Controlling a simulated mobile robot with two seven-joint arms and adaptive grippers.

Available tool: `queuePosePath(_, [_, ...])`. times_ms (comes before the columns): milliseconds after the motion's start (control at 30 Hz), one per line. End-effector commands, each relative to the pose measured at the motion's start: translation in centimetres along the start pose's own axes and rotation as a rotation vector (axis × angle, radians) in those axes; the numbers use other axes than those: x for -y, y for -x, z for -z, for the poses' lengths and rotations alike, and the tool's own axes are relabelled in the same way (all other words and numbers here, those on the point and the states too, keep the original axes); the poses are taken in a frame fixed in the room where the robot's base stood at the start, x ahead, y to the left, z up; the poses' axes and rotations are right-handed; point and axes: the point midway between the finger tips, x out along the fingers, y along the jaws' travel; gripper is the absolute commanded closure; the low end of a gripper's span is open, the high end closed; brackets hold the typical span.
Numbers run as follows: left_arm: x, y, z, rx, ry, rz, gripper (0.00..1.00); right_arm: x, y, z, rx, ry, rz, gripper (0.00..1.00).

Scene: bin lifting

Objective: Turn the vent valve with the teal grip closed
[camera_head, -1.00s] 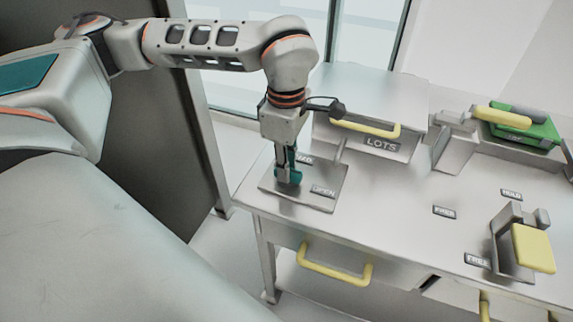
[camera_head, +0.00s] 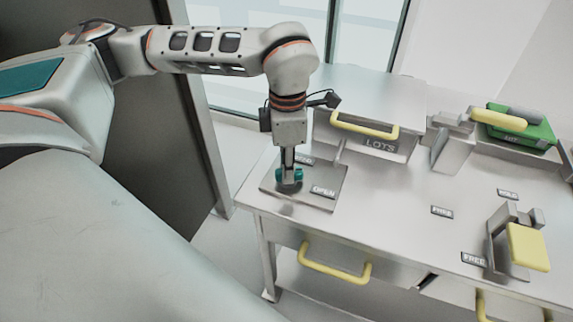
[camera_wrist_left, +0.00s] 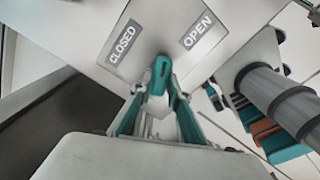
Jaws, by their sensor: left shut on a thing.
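The vent valve's teal grip (camera_wrist_left: 161,72) stands between the two fingers of my left gripper (camera_wrist_left: 155,92) in the left wrist view. The gripper is shut on it. The grip lies between the CLOSED label (camera_wrist_left: 122,45) on the left and the OPEN label (camera_wrist_left: 198,31) on the right. In the head view my left gripper (camera_head: 290,176) points down over the valve plate (camera_head: 318,204) at the bench's left end and hides most of the valve. The OPEN label (camera_head: 323,192) shows there; the other label is partly covered. My right gripper is not in view.
A box marked LOTS (camera_head: 378,144) with a yellow handle stands just behind the plate. A bracket with a yellow pad (camera_head: 528,247) and a green case (camera_head: 522,130) are at the right. A yellow drawer handle (camera_head: 335,270) sticks out in front.

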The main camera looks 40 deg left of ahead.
Motion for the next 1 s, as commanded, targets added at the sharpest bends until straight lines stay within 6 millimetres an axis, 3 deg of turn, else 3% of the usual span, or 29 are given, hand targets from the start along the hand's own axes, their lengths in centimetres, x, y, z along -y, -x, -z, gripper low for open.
queuePosePath(1000, [0.03, -0.05, 0.0, -0.001, 0.921, 0.001, 1.0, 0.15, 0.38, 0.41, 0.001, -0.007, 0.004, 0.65])
